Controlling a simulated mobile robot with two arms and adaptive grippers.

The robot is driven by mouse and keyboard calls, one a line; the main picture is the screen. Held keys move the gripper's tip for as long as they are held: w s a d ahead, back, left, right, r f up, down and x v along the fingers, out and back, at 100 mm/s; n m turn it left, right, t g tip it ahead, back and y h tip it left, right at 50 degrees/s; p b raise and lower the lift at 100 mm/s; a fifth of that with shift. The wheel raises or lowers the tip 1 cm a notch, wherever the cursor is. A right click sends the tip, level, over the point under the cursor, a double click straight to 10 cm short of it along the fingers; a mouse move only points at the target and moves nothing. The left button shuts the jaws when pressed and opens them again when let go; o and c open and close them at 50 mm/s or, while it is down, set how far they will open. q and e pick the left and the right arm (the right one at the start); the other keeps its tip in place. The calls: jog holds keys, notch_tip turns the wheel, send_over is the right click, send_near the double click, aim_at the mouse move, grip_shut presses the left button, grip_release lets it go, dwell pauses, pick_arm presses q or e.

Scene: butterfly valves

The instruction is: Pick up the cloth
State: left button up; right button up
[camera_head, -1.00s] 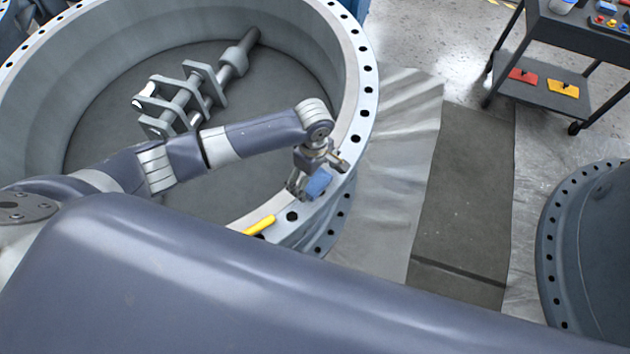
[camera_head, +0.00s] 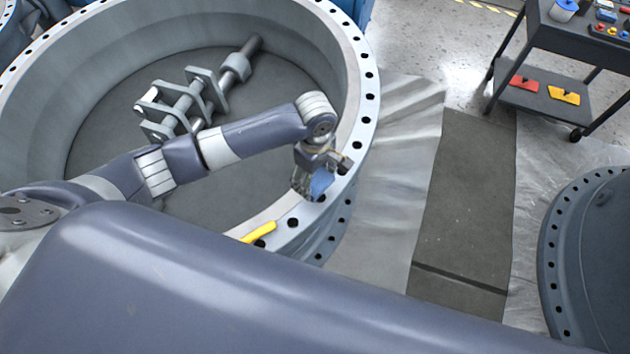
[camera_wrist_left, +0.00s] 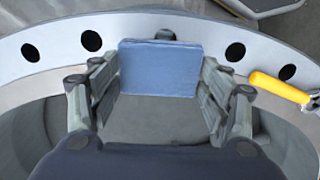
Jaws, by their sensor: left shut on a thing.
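The cloth (camera_head: 321,184) is a small blue folded pad at the valve's flange rim in the head view. In the left wrist view the blue cloth (camera_wrist_left: 160,68) lies between the two fingers, over the flange with its bolt holes. My left gripper (camera_head: 312,182) points down at the rim and is shut on the cloth; the wrist view shows the left gripper (camera_wrist_left: 160,85) with a finger at each side edge of it. Whether the cloth is clear of the rim cannot be told. My right gripper does not show.
A yellow-handled tool (camera_head: 259,232) lies on the flange (camera_head: 358,110) near the gripper. The large valve ring holds a grey shaft with brackets (camera_head: 185,98). A dark cart (camera_head: 550,70) with parts stands at the upper right. Another flanged body (camera_head: 600,250) is at the right.

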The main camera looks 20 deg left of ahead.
pick_arm(q)
jog(key=s+a, duration=0.1)
jog(key=s, duration=0.4)
jog(key=s+a+r, duration=0.1)
jog(key=s+a, duration=0.1)
jog(key=s, duration=0.3)
jog(key=s+a, duration=0.1)
jog(key=s, duration=0.4)
jog(key=shift+s+a+r, duration=0.2)
jog(key=shift+o, duration=0.4)
jog(key=shift+w+r, duration=0.1)
jog(key=shift+c, duration=0.4)
